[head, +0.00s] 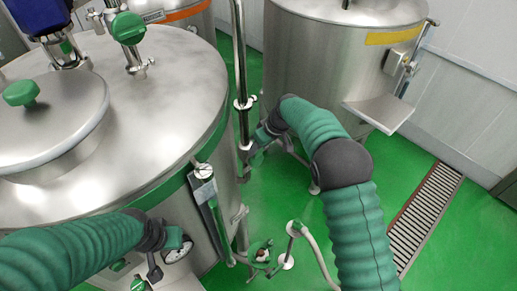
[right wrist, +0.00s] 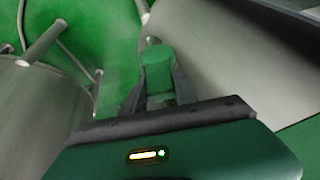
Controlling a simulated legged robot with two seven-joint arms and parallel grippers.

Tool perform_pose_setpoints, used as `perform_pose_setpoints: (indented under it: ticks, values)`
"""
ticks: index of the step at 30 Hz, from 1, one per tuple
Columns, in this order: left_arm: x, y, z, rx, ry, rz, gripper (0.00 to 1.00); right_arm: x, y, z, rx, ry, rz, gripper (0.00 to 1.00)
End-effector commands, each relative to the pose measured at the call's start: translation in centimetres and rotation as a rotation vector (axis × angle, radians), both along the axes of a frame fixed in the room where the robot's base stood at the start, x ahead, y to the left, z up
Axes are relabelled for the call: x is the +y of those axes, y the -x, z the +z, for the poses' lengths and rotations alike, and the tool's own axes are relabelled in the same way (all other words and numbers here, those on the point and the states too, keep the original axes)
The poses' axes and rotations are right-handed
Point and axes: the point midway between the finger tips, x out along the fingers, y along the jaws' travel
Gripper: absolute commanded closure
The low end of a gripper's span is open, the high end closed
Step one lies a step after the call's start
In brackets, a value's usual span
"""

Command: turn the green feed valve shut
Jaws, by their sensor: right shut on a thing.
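In the right wrist view, a green handle (right wrist: 157,68), which I take to be the feed valve's, sits between the two dark fingers of my right gripper (right wrist: 158,84). The fingers are shut on it. In the head view my right gripper (head: 246,157) is at the upright steel pipe (head: 243,104) beside the big tank; the handle is hard to make out there, and its turn angle cannot be told. My left gripper (head: 155,262) is low at the front of the tank, partly behind its own wrist; whether its fingers are open is unclear.
The big steel tank (head: 170,85) fills the left, with a green-knobbed lid (head: 50,125) and a green-topped valve (head: 128,28). A second tank (head: 330,60) with a side shelf (head: 378,112) stands behind right. A hose stand (head: 290,245) is in front. Green floor and a drain grate (head: 425,215) lie right.

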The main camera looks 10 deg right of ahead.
Motion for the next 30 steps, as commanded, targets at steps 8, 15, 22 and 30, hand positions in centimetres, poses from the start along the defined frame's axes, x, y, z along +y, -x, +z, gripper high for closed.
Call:
perform_pose_setpoints:
  ticks: [8, 15, 22, 30]
  values:
    - [0.0, 0.0, 0.0, 0.000, 0.000, 0.000, 1.00, -0.1, -0.1, 0.1, -0.006, 0.003, 0.000, 0.44]
    - [0.0, 0.0, 0.0, 0.000, 0.000, 0.000, 1.00, -0.1, 0.1, 0.2, -0.006, 0.003, 0.000, 0.44]
    - [0.0, 0.0, 1.4, 0.000, 0.000, 0.000, 1.00, -1.0, 0.6, 3.2, -0.007, 0.004, -0.001, 0.44]
    - [0.0, 0.0, 4.4, 0.000, 0.000, 0.000, 1.00, -3.5, 2.4, 10.7, -0.006, 0.004, -0.002, 0.44]
